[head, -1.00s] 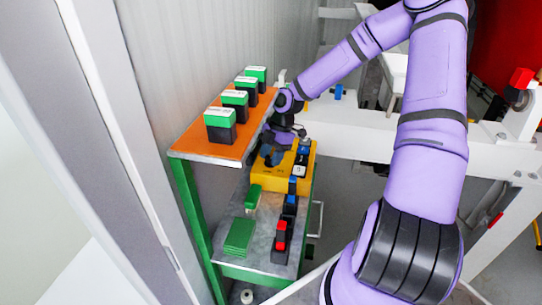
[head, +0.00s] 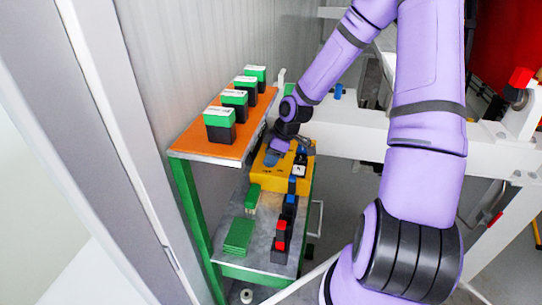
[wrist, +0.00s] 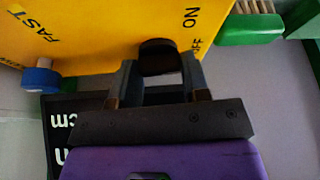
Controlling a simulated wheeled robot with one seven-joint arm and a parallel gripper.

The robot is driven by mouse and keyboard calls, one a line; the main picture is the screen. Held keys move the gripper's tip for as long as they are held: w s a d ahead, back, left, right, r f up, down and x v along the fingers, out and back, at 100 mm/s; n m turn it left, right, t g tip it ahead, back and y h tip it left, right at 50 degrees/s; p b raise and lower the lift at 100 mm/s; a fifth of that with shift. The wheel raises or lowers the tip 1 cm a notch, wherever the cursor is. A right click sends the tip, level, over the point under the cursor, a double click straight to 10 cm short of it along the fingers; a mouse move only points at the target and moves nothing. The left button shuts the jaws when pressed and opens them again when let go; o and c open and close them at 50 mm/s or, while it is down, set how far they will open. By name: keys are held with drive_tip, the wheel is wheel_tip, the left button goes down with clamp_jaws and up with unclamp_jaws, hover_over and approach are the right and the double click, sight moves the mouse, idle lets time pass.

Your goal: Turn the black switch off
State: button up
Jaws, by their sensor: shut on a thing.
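The yellow box (head: 262,182) sits on the green-framed cart, under my gripper (head: 275,155). In the wrist view the yellow box (wrist: 95,35) fills the top, with FAST lettering at left and ON and OFF beside a dark round switch (wrist: 160,45). My gripper (wrist: 159,78) has its fingertips on either side of the black switch and is shut on it. The switch's exact setting cannot be told, as the fingers hide part of it. A blue knob (wrist: 42,78) is on the box's edge to the left.
The orange shelf (head: 190,145) with several green-and-black boxes stands close left of my arm. Red, blue and black items (head: 281,235) and a green pad (head: 239,236) lie on the cart's grey top. A green brush (wrist: 250,28) is near the box.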

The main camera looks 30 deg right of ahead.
drive_tip(key=shift+m+t, duration=0.3)
drive_tip(key=shift+m, duration=0.4)
drive_tip(key=o, duration=0.6)
drive_tip(key=shift+o, duration=0.2)
drive_tip(key=v, duration=1)
drive_tip(key=shift+r, duration=0.45)
drive_tip(key=shift+s, duration=0.2)
